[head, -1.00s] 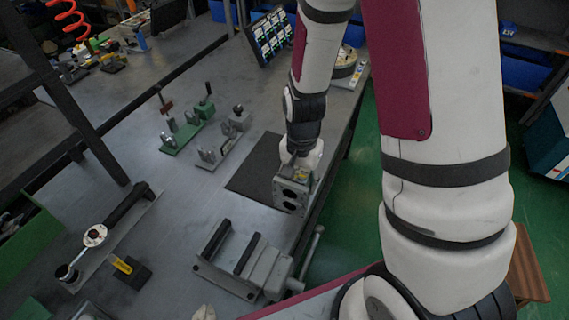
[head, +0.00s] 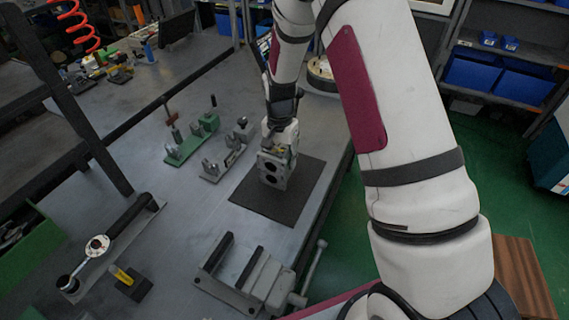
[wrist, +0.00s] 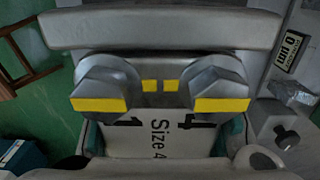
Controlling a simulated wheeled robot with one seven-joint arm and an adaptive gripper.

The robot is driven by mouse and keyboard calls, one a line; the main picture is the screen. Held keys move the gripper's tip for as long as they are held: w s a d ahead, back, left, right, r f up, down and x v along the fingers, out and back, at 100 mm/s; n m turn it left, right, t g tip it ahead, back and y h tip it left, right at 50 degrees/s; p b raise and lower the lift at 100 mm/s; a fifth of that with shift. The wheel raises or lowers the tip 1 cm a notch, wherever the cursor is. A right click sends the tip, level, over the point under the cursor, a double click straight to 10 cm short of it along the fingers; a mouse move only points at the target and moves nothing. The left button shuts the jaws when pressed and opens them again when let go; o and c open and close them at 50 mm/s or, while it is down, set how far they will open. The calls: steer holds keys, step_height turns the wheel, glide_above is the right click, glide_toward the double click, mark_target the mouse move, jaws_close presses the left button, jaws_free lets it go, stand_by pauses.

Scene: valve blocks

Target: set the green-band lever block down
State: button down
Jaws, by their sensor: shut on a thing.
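My gripper (head: 279,138) is shut on a grey valve block (head: 272,171), held upright with two dark round ports showing. In the wrist view the block (wrist: 160,140) fills the frame, with a "Size 4" mark, two hex fittings with yellow bands and a grey bar across the top. I see yellow bands and no clear green band there. Its underside is hidden.
A grey vise (head: 247,277) stands in front of the mat. A green-based fixture (head: 190,140) and a grey fixture (head: 225,160) stand left of it. A torque wrench (head: 105,245) and a yellow-handled tool (head: 128,277) lie further left. The bench's right edge is close to the mat.

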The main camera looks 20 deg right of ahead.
steer(key=shift+w, duration=0.35)
steer(key=shift+w+f, duration=0.1)
steer(key=shift+f, duration=0.2)
steer(key=shift+f+p, duration=0.35)
steer(key=shift+f, duration=1.1)
steer(key=shift+f, duration=0.15)
steer(key=c, duration=0.7)
jaws_free()
